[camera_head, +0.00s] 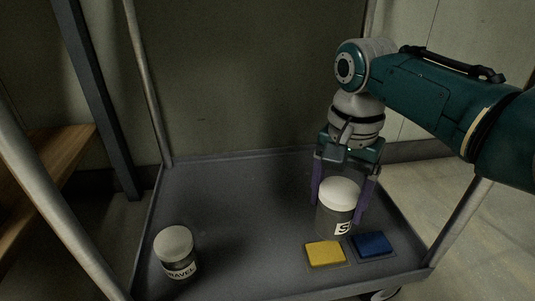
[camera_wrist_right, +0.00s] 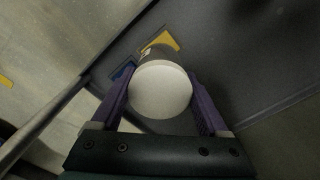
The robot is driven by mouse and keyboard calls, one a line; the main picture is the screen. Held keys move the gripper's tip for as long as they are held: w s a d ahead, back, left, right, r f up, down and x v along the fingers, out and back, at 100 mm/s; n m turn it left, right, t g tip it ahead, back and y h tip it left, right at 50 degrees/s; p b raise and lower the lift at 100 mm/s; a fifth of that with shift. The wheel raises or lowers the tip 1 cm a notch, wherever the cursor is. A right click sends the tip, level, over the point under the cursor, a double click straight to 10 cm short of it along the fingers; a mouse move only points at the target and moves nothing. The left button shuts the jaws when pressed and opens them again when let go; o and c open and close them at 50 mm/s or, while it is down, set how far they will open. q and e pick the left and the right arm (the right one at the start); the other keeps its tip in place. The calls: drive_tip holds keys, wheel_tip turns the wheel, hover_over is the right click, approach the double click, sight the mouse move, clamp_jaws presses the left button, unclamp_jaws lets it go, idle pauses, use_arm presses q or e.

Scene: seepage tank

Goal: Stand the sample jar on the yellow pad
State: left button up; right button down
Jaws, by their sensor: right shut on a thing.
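The yellow pad also shows partly past the jar in the wrist view (camera_wrist_right: 165,41). My left gripper is not in view.
A blue pad (camera_head: 372,244) lies right of the yellow pad. A second white-lidded jar (camera_head: 176,252) labelled "GRAVEL" stands at the left of the grey cart tray (camera_head: 235,210). The tray's middle is clear. Cart posts (camera_head: 149,85) rise at its corners.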

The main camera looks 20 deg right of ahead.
sight(331, 228)
wheel_tip(331, 228, down, 7)
drive_tip(key=b, duration=0.5)
drive_tip(key=shift+w+f, duration=0.1)
drive_tip(key=shift+f, duration=0.1)
drive_tip(key=shift+r, duration=0.15)
unclamp_jaws()
